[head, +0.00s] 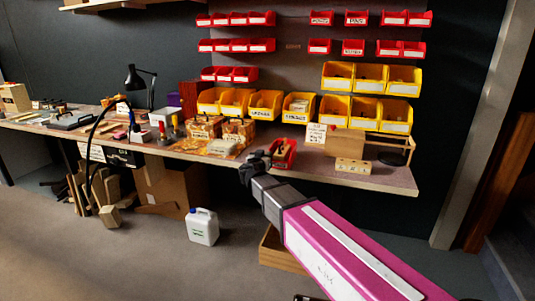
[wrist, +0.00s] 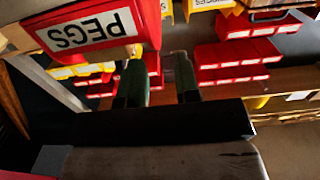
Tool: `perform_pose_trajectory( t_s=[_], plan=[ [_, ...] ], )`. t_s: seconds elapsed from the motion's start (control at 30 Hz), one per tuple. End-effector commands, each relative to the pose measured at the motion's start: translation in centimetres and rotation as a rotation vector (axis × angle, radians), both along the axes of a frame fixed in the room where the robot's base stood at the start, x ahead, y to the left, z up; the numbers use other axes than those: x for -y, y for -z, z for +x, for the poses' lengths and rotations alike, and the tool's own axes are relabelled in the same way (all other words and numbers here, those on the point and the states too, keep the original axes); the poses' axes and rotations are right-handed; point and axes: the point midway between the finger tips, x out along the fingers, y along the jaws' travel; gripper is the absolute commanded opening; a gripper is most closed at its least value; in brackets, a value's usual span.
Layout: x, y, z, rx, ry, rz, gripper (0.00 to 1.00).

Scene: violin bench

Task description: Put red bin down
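The red bin (head: 285,152) stands on the bench near its front edge, with something pale inside. In the wrist view, which is upside down, the red bin (wrist: 140,17) is close at the upper left, and its white label reads PEGS. My gripper (head: 257,158) is just left of the bin at the bench edge. In the wrist view my gripper (wrist: 161,75) shows two fingers apart, with background visible between them. The bin appears beside the fingers, not between them. Whether a finger touches it cannot be told.
The bench (head: 375,178) holds patterned boxes (head: 238,132) left of the bin and a wooden block (head: 352,165) to the right. Yellow bins (head: 265,104) stand behind, with rows of red bins (head: 237,45) on the wall. A white jug (head: 202,227) stands on the floor.

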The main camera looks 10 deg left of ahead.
Motion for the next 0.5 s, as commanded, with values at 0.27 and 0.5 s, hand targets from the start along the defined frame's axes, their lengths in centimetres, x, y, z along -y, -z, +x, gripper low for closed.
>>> perform_pose_trajectory(
  t_s=[0.27,0.5],
  plan=[
    [-0.3,-0.2,-5.2,0.000,-0.001,0.000,0.30],
    [-0.5,-0.2,-6.7,0.000,0.000,0.000,0.30]
  ],
)
